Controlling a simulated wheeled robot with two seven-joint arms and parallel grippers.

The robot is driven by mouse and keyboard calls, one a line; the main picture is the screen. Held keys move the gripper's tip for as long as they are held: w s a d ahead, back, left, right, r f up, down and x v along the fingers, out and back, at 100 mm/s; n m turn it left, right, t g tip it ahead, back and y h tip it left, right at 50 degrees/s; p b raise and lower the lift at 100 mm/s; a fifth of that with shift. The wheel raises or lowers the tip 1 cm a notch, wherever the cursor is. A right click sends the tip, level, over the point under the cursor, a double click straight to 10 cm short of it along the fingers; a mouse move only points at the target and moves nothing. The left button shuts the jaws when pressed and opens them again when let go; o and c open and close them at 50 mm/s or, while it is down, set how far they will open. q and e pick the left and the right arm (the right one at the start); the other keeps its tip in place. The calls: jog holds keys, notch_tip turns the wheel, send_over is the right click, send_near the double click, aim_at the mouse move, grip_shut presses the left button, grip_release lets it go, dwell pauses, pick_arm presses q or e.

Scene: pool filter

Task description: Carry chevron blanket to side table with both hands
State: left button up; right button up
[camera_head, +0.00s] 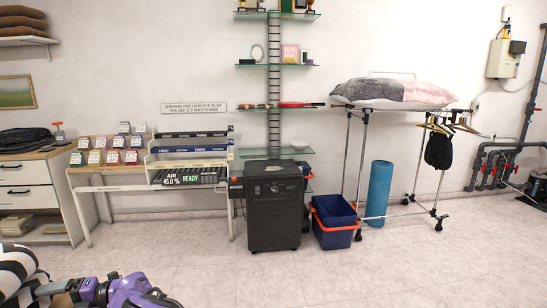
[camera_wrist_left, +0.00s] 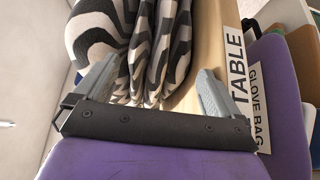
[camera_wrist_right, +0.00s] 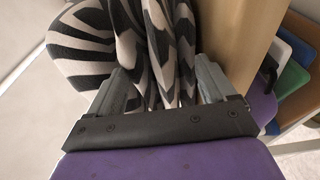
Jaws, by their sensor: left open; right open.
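The black-and-white chevron blanket (camera_head: 14,272) shows at the bottom left of the head view, cut off by the picture's edge. In the left wrist view, its folds (camera_wrist_left: 160,40) lie between the fingers of my left gripper (camera_wrist_left: 158,84), which is open. In the right wrist view, the folds (camera_wrist_right: 155,35) lie between the fingers of my right gripper (camera_wrist_right: 162,80), also open. A purple gripper body at the bottom left of the head view points at the blanket; I cannot tell which arm it is. I cannot identify the side table for certain.
A wooden edge with a sign reading TABLE (camera_wrist_left: 238,75) is right of the blanket. The floor (camera_head: 300,275) ahead is clear.

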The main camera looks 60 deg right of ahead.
jog(key=o, duration=0.3)
jog(key=shift+c, duration=0.8)
pick_arm(q)
jog(key=v, duration=0.7)
jog(key=shift+s, duration=0.25)
dwell(0.7)
jog(key=shift+a, duration=0.1)
pick_arm(e)
jog(key=v, duration=0.7)
jog(key=shift+s+d, duration=0.15)
jog(key=shift+s, duration=0.05)
dwell(1.0)
